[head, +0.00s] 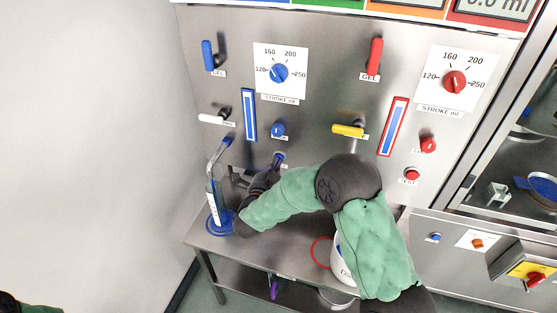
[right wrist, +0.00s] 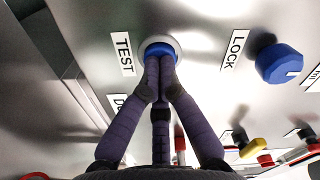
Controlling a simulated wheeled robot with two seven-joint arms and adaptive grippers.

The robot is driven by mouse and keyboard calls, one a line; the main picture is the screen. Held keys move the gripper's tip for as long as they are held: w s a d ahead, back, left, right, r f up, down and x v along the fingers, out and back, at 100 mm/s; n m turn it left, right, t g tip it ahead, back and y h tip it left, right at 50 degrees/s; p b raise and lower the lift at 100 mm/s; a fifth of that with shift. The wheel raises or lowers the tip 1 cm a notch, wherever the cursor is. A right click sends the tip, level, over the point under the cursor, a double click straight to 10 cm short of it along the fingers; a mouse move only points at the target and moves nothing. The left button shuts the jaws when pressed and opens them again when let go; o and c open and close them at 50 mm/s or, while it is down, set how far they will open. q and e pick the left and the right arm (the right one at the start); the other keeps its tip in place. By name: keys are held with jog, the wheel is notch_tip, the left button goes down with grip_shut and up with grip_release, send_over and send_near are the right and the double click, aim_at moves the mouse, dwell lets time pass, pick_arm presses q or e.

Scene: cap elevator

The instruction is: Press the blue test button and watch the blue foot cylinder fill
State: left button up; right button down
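The blue test button (right wrist: 157,47) sits in a pale ring beside its TEST label in the right wrist view. In the head view the button (head: 279,157) shows just above my gripper. My right gripper (right wrist: 160,62) has its fingers together, with the tips at the button's face and seemingly touching it. I cannot tell how far the button is pushed in. The blue foot cylinder (head: 212,203) stands upright on the steel shelf, under the bent spout (head: 218,152). Its fill level is too small to read. My left gripper is out of the picture.
The blue LOCK knob (right wrist: 279,63) is right of the button. A white lever (head: 212,119) and yellow lever (head: 348,130) stick out nearby. A white bucket (head: 342,262) stands on the shelf (head: 208,240), partly behind my right arm. A red test button (head: 411,174) is further right.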

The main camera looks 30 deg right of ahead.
jog(key=shift+v, duration=2.45)
